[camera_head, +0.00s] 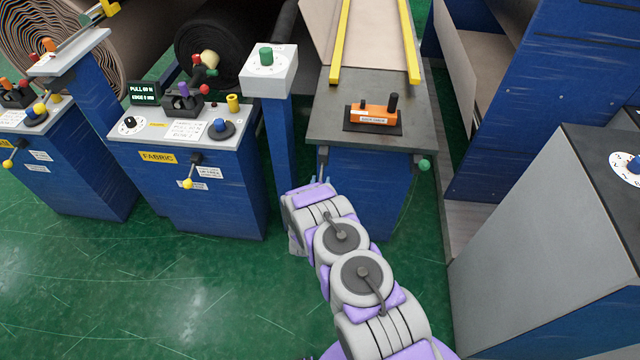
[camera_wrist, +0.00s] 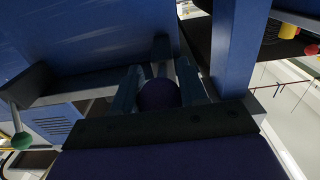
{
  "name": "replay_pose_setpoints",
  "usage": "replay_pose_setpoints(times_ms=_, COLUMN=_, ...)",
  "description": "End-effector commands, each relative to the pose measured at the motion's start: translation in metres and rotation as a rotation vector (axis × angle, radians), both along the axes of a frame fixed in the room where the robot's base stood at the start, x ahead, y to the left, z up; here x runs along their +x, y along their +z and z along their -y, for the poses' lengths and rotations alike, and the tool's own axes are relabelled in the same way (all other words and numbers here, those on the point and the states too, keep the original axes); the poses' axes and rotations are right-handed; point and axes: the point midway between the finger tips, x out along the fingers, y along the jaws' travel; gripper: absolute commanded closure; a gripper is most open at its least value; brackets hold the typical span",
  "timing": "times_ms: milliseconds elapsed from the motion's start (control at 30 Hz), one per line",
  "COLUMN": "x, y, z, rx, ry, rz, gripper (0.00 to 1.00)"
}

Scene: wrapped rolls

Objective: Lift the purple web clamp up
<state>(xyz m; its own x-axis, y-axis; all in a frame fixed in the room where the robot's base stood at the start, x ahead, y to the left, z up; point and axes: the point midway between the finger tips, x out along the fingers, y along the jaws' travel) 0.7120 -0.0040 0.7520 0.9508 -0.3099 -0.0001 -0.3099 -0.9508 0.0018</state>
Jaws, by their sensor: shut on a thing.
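The purple web clamp shows in the wrist view as a round dark purple knob (camera_wrist: 158,95) on a dark lever. My gripper (camera_wrist: 158,86) is shut on the knob, with one finger on each side of it. In the head view, my gripper (camera_head: 318,183) is at the left front edge of the dark-topped blue stand (camera_head: 371,196). The dark lever arm (camera_head: 323,156) shows just above the gripper there. The purple knob is hidden by my gripper in the head view.
A green-knobbed lever (camera_head: 424,164) is on the stand's right side. An orange block device (camera_head: 373,113) sits on the stand. A blue post with a green knob (camera_head: 266,57) stands close left. Left is a blue console (camera_head: 190,190); a grey cabinet (camera_head: 540,220) is at right.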

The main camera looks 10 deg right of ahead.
Motion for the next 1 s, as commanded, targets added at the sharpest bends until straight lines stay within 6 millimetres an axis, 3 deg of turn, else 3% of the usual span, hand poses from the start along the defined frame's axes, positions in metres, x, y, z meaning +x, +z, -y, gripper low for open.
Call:
replay_pose_setpoints(times_ms=333, x=0.000, y=0.000, z=-0.001, rx=0.000, ry=0.002, rz=0.000, gripper=1.00)
replay_pose_setpoints(times_ms=767, x=-0.001, y=0.006, z=-0.002, rx=0.012, ry=0.003, rz=-0.038, gripper=1.00)
replay_pose_setpoints(times_ms=1000, x=-0.002, y=0.023, z=-0.003, rx=0.056, ry=0.004, rz=-0.166, gripper=1.00)
